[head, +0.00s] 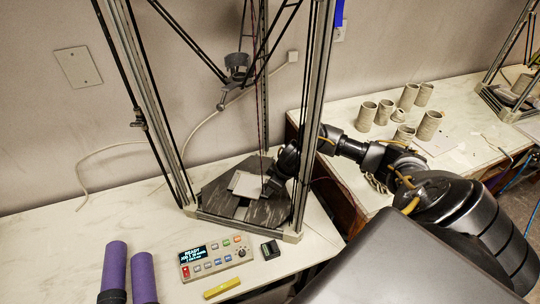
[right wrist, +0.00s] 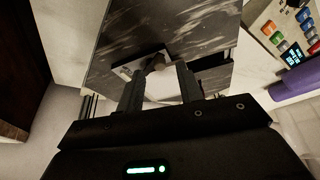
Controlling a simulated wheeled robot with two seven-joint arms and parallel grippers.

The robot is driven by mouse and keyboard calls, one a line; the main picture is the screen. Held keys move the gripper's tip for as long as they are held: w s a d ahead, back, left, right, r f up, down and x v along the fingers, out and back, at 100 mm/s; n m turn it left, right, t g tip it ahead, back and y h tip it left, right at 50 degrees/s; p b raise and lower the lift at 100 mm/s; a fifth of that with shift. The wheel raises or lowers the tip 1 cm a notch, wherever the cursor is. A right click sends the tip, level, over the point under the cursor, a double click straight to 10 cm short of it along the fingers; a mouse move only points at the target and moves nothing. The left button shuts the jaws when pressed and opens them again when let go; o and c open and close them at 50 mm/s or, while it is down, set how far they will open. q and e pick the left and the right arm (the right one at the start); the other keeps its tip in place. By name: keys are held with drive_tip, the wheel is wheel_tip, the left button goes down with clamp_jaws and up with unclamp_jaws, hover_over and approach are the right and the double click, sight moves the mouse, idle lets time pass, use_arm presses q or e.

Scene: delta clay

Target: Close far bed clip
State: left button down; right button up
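The printer bed (head: 218,195) is a dark marbled plate at the base of the tall delta frame, with a pale square plate (head: 245,183) on it. My right gripper (head: 268,188) reaches in from the right, low over the bed's right side. In the right wrist view its two fingers (right wrist: 158,88) stand apart over the dark bed (right wrist: 205,25). A small greyish piece (right wrist: 155,64), possibly a bed clip, shows just beyond and between the fingertips. I cannot tell whether it is open or closed, or whether a finger touches it. My left gripper is out of view.
Frame posts (head: 313,120) stand close to my right forearm. A control box (head: 215,257), a yellow bar (head: 222,288), a small black block (head: 270,249) and purple rolls (head: 143,275) lie in front. Clay cups (head: 384,112) stand on the right table.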

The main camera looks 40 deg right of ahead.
drive_tip(key=shift+x, duration=1.2)
clamp_jaws()
